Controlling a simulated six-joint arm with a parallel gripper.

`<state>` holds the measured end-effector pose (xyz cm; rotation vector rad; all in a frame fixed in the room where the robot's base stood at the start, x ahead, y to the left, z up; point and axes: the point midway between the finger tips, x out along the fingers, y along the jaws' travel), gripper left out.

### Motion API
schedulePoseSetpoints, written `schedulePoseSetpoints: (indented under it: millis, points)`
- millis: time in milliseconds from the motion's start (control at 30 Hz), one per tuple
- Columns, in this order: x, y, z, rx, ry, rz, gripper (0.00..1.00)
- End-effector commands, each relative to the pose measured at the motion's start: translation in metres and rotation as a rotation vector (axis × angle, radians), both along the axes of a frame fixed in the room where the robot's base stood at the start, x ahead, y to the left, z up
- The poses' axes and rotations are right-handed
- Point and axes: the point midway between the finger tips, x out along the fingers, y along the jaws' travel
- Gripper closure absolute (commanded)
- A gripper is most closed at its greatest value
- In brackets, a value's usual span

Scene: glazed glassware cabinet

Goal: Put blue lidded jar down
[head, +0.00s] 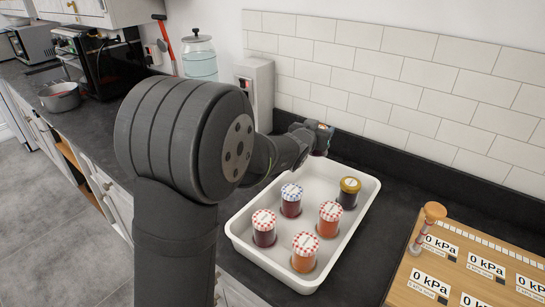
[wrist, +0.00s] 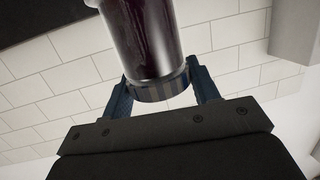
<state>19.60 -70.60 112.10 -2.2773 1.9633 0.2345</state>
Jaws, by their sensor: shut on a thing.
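My gripper (wrist: 162,92) is shut on a jar of dark contents (wrist: 143,35). The blue fingers sit on either side of its lid (wrist: 162,90), which looks dark and striped in shade; its colour is hard to tell. In the head view my gripper (head: 320,138) is small and partly hidden by my arm, above the far end of the white tray, and the held jar barely shows.
A wooden board with kPa labels (head: 488,262) lies at the right. A tiled wall (head: 400,80) rises behind. A glass dispenser (head: 199,60) stands further back left.

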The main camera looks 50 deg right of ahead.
Motion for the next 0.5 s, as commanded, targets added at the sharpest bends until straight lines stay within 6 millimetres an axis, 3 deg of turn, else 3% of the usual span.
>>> schedulePoseSetpoints:
  millis: [100,267,500]
  points:
    - [0.029,-0.007,0.001,-0.001,-0.004,0.032,0.84]
    - [0.05,-0.01,-0.002,0.0,-0.005,0.05,0.84]
    - [0.1,-0.014,-0.033,0.003,-0.005,0.052,0.84]
